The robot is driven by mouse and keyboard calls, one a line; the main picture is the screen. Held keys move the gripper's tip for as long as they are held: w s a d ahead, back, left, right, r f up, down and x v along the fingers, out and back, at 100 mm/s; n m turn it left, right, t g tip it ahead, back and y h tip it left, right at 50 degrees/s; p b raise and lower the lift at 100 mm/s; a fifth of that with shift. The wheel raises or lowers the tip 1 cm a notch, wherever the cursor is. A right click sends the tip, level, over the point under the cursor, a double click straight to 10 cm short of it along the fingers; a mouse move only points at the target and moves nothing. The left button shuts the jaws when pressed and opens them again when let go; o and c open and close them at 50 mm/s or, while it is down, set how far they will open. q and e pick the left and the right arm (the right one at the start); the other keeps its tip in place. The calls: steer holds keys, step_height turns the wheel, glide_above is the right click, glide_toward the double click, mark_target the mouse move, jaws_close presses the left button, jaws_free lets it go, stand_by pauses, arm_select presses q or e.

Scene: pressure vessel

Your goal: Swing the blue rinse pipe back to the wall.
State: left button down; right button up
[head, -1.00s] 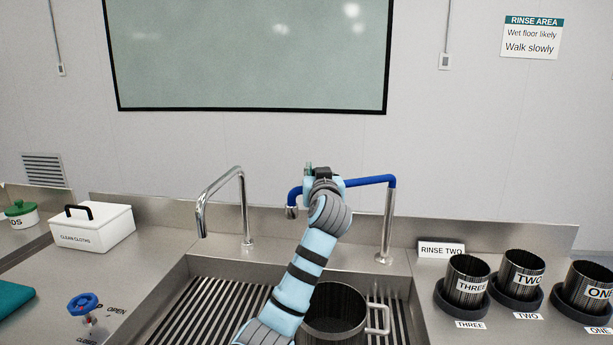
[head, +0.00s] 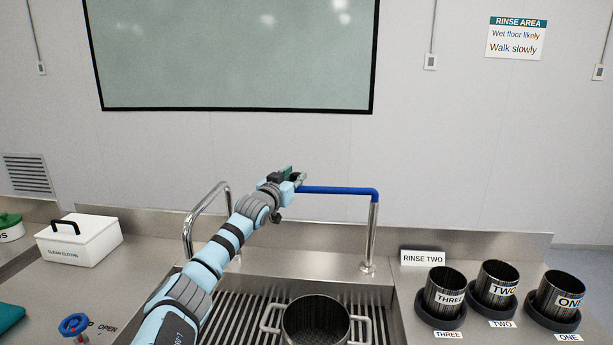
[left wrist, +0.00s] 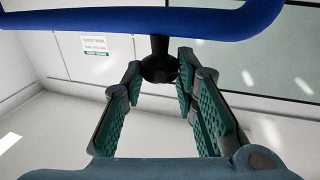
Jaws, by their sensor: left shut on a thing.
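The blue rinse pipe (head: 340,190) runs left from the top of a chrome post (head: 370,236) at the back of the sink. It lies nearly level in front of the wall. My left gripper (head: 297,177) is at the pipe's free left end and hides its tip in the head view. In the left wrist view, the blue pipe (left wrist: 215,22) crosses the top and its dark nozzle (left wrist: 159,66) hangs between the fingertips of my left gripper, which is shut on it. My right gripper is not in view.
A plain chrome tap (head: 188,230) stands left of my gripper. A two-handled pot (head: 315,322) sits in the ribbed sink below. A white cloth box (head: 80,245) is at left; several labelled dark cups (head: 445,295) stand at right.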

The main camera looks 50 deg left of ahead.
arm_select(q)
steer(key=shift+w+d+f, duration=0.1)
steer(key=shift+f, duration=0.05)
steer(key=c, duration=1.4)
jaws_free()
steer(key=shift+d, duration=0.1)
steer(key=shift+o, duration=0.5)
steer(key=shift+w, duration=0.35)
step_height(320, 180, up, 10)
steer(key=shift+f, duration=0.1)
steer(key=shift+d, duration=0.1)
